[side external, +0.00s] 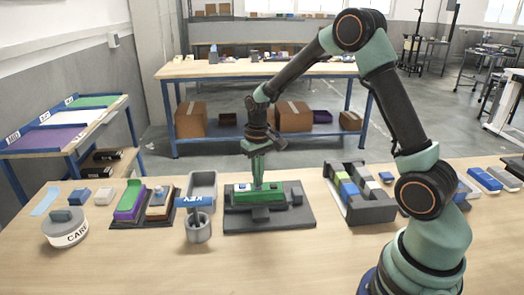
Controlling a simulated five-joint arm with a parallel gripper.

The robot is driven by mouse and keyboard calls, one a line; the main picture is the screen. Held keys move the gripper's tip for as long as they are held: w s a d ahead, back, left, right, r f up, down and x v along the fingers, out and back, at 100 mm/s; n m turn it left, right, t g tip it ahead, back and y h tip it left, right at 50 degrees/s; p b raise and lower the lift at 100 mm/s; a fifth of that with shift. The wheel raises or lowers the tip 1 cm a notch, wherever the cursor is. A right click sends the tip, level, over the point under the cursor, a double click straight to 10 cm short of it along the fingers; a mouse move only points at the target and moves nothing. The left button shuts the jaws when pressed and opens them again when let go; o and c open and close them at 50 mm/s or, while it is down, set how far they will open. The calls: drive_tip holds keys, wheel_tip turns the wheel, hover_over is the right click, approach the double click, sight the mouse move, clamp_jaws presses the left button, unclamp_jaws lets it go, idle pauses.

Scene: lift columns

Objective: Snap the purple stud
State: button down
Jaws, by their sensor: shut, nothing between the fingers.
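My gripper (257,185) points straight down, shut and empty, with its tips at the top of a green block (246,198) on a dark base plate (290,217). Small blue or purplish and white pieces sit on top of the green block: one (241,187) left of the tips and one (273,186) just right of them. I cannot tell for certain which is the purple stud, nor whether the tips touch anything. The fingers hide part of the block's top.
Left of the plate stand a grey KEY holder (201,200), a purple block with a green top (130,202) and a round white CARE container (66,229). A dark tray of coloured blocks (354,193) stands to the right. The front of the wooden table (170,275) is clear.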

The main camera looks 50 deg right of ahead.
idle(0.3)
wheel_tip(320, 180, up, 8)
drive_tip(key=shift+r, duration=0.25)
idle(0.7)
idle(1.4)
